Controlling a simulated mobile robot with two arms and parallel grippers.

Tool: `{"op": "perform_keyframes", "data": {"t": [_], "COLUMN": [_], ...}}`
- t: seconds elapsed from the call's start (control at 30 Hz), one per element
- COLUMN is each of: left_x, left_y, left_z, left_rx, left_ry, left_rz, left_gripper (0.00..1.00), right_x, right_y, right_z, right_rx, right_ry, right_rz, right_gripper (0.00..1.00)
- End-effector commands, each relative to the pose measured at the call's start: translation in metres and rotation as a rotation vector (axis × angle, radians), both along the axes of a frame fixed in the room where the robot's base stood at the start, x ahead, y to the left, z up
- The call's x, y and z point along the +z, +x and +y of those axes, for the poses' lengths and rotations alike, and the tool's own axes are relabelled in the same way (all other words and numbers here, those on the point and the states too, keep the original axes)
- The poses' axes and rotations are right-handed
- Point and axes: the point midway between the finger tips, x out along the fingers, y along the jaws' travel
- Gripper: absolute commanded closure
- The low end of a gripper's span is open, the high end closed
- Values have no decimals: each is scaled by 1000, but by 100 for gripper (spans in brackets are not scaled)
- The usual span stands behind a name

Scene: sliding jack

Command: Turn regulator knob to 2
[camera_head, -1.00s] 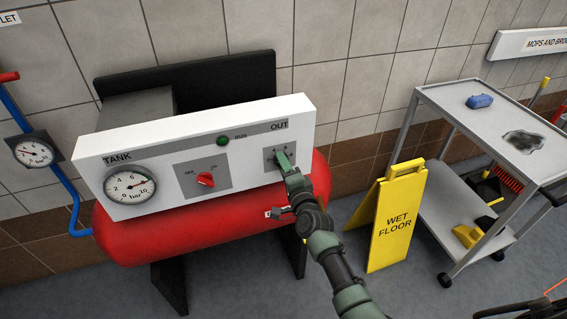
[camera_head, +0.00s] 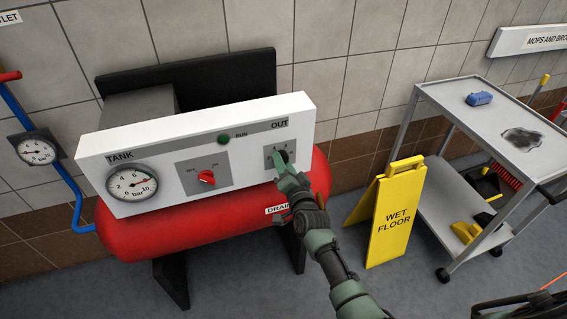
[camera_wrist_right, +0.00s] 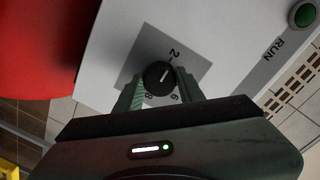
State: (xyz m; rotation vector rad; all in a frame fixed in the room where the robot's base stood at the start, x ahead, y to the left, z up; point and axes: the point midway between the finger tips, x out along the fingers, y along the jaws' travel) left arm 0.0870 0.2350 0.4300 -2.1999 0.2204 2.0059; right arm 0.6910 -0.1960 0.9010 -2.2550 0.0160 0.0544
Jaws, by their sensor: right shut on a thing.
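The regulator knob (camera_wrist_right: 158,76) is round and black with a white pointer line. It sits on a grey dial plate (camera_wrist_right: 147,53) marked with numbers; I read 2, 6 and 8 in the right wrist view. The pointer slants up and right there, roughly to the side of the 2, but I cannot tell its exact reading. My right gripper (camera_wrist_right: 165,92) is shut on the knob, a green finger on each side. In the head view the right gripper (camera_head: 282,165) is at the OUT dial, largely covering it.
The white panel (camera_head: 245,177) also carries a tank gauge (camera_head: 132,184), a red switch (camera_head: 206,177) and a green RUN lamp (camera_head: 223,139). The red tank (camera_head: 180,225) is below. A yellow wet floor sign (camera_head: 397,215) and a grey cart (camera_head: 450,100) stand to the right.

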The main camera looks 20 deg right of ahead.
Motion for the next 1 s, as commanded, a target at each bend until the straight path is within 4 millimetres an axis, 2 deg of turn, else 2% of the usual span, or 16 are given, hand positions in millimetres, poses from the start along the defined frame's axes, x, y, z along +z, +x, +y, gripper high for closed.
{"op": "perform_keyframes", "data": {"t": [0.33,0.37,0.43,0.77,0.87,1.0], "left_x": [0,0,0,0,0,-2], "left_y": [0,0,0,0,0,0], "left_z": [0,0,0,0,0,0], "left_rx": [0,0,0,0,0,0], "left_ry": [0,0,0,0,0,0], "left_rz": [0,0,0,0,0,0], "left_gripper": [57,57,57,57,57,57], "right_x": [-2,-2,-2,-1,-1,-2], "right_y": [0,0,0,-2,-10,-34], "right_z": [0,0,0,0,0,-1], "right_rx": [1,1,1,0,0,0], "right_ry": [-7,-7,-7,-4,-4,-4], "right_rz": [3,3,3,1,1,4], "right_gripper": [100,59,40,40,40,40]}}
